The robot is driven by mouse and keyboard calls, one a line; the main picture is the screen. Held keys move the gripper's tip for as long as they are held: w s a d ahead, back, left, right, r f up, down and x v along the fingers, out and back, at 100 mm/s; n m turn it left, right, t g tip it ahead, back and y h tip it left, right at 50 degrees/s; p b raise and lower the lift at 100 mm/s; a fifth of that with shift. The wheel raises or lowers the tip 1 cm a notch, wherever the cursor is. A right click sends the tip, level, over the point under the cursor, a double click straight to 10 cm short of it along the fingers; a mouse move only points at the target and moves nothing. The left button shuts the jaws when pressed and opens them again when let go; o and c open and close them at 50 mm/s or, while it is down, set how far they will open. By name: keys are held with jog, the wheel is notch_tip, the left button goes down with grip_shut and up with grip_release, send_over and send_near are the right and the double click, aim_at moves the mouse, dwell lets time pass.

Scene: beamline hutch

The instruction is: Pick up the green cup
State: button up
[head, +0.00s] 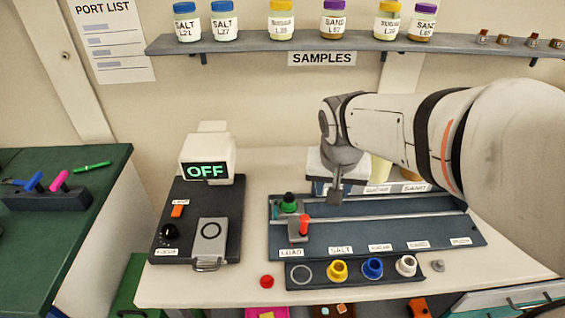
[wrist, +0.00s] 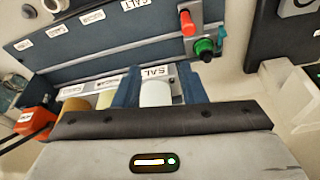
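The green cup (head: 289,206) sits at the left end of the dark rail unit, behind a red-topped post (head: 303,225). Something black stands in or on it. The green cup also shows in the wrist view (wrist: 205,46), at upper right beside the red post. My gripper (head: 335,196) hangs above the rail unit, to the right of the cup and apart from it. In the wrist view my gripper (wrist: 162,72) has two blue-grey fingers spread apart. A white cylinder shows between them, seemingly beyond; whether it touches them I cannot tell.
A front tray (head: 325,284) holds yellow (head: 337,271), blue (head: 372,268) and white (head: 405,266) cups and an empty ring. A device reading OFF (head: 207,160) stands left. Labelled containers stand behind the rail. A red cap (head: 267,282) lies at the front edge.

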jog(key=m+b, duration=0.2)
jog(key=b, duration=0.1)
send_over(288, 195)
jog(key=s, duration=0.1)
notch_tip(288, 195, down, 10)
jog(key=x, duration=0.5)
jog(key=s+x, duration=0.1)
jog(key=x, duration=0.1)
jog(key=shift+w+a+f+p, duration=0.15)
jog(key=shift+a+f+p, duration=0.05)
jog(key=shift+f+p, duration=0.2)
jog(key=shift+h, duration=0.3)
jog(key=c, duration=0.6)
